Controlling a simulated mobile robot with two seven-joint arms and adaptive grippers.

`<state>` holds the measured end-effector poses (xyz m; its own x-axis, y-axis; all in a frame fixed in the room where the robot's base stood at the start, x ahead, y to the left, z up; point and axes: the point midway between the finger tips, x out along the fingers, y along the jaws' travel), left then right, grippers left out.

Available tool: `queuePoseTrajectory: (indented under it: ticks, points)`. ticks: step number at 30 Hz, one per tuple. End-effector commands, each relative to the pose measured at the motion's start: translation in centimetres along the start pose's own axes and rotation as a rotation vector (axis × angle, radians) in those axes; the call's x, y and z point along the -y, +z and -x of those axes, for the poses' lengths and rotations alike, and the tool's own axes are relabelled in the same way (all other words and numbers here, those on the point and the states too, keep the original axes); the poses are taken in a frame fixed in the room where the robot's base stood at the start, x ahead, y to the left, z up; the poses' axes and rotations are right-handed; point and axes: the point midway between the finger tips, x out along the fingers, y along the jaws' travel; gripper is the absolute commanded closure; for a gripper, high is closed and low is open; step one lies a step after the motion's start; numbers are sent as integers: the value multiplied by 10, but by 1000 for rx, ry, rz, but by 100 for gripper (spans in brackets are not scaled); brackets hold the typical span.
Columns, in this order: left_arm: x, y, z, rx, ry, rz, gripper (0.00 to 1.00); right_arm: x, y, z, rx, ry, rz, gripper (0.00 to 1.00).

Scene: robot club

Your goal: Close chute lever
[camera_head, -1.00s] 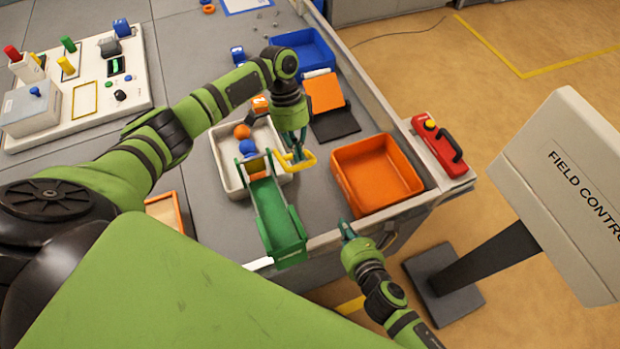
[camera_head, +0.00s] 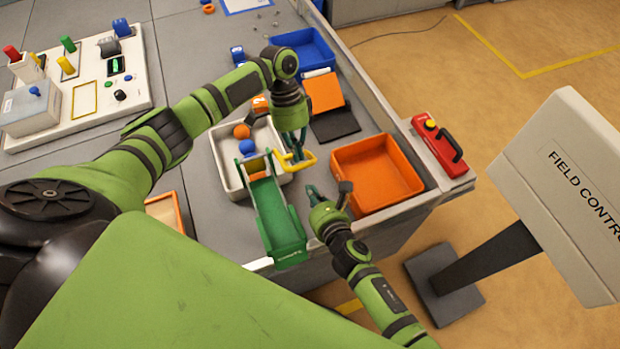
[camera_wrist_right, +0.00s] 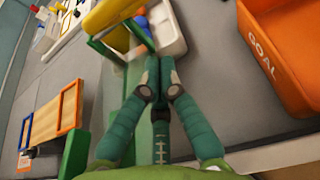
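The green chute (camera_head: 277,215) slopes from the white bin (camera_head: 226,180) toward the table's front edge. Its yellow lever (camera_head: 309,160) sticks out to the right of its upper end. My left gripper (camera_head: 295,155) points down at the lever, with its fingertips at the yellow bar; whether they clasp it is not clear. My right gripper (camera_head: 312,191) is just right of the chute, below the lever and apart from it. In the right wrist view its fingertips (camera_wrist_right: 158,62) lie close together with nothing seen between them. An orange ball (camera_head: 242,131) and a blue ball (camera_head: 247,147) are in the bin.
An orange goal bin (camera_head: 378,203) stands close to the right of my right gripper; it also shows in the right wrist view (camera_wrist_right: 262,50). A red box with a yellow button (camera_head: 437,143) is at the table's right edge. A blue tray (camera_head: 325,62) lies behind.

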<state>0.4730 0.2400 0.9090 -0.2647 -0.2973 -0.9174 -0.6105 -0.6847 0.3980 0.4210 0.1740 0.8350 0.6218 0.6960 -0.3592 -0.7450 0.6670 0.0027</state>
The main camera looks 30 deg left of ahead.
Motion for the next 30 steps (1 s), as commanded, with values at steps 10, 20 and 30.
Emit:
queuePoseTrajectory:
  ticks: [10, 20, 30]
  points:
    - [0, 0, 0, 0, 0, 0, 100, 1, 36, -7, 5, 1, 6, 100]
    - [0, 0, 0, 0, 0, 0, 100, 1, 38, -7, 5, 1, 4, 100]
    - [0, 0, -1, 1, 1, 0, 100, 1, 57, -10, 7, 1, 4, 100]
